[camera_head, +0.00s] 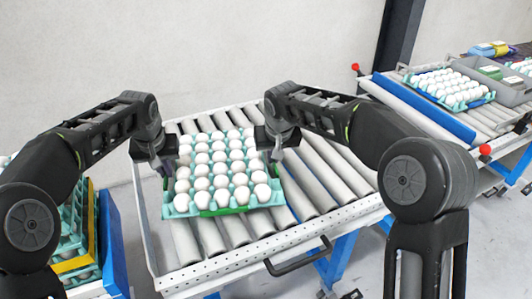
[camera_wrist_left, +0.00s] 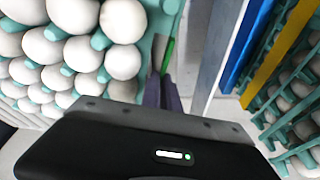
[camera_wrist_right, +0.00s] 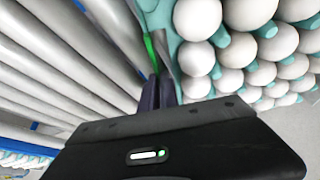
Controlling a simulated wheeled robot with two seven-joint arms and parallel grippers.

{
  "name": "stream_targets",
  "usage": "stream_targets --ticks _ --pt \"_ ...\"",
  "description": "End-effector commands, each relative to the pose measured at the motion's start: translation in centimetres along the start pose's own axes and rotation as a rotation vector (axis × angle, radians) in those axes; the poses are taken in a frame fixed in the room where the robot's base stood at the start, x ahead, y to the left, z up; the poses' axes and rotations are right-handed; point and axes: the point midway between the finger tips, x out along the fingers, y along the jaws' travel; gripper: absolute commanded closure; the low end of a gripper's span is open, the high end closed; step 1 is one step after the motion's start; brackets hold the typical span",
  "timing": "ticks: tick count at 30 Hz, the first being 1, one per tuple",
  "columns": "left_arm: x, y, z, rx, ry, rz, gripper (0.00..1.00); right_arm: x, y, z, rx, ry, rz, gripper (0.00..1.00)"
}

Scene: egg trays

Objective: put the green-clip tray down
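The green-clip tray (camera_head: 180,212), a teal tray full of white eggs with a green strip along its near edge, is level over the roller table; whether it touches the rollers is unclear. My left gripper (camera_head: 165,172) is at its left edge. In the left wrist view its fingers (camera_wrist_left: 166,92) are close together on the teal rim beside a green clip (camera_wrist_left: 168,54). My right gripper (camera_head: 274,158) is at the right edge. In the right wrist view its fingers (camera_wrist_right: 158,92) are close together on the rim beside another green clip (camera_wrist_right: 151,50).
The roller table (camera_head: 325,170) has bare rollers right of the tray and a black handle (camera_head: 298,262) in front. A blue-edged conveyor (camera_head: 425,110) at the right carries another egg tray (camera_head: 462,103) and a grey crate (camera_head: 508,92). Stacked egg trays (camera_head: 75,225) stand at the left.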

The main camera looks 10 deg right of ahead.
Motion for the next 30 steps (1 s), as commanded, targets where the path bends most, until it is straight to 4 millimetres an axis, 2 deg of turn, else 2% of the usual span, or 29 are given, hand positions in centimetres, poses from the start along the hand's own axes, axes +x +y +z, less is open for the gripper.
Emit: stream_targets --ticks 6,7,15,23,30 --pt "1.3 0.0 0.3 0.000 0.007 0.002 1.00 1.2 0.0 0.4 0.000 0.007 -0.002 1.00" --pt "1.3 0.0 0.4 0.000 0.001 0.000 0.94 1.3 0.0 0.5 0.000 0.001 0.000 0.94" --pt "1.2 0.0 0.4 0.000 0.000 0.000 0.74 1.1 0.0 0.5 0.000 0.000 0.000 0.74" --pt "1.1 0.1 0.3 0.001 0.001 0.002 0.74 1.0 -0.1 0.4 -0.001 0.001 -0.003 0.74" --pt "-0.8 0.2 -0.3 0.001 0.003 0.004 0.74 -0.8 -0.2 -0.4 -0.001 0.003 -0.004 0.74"
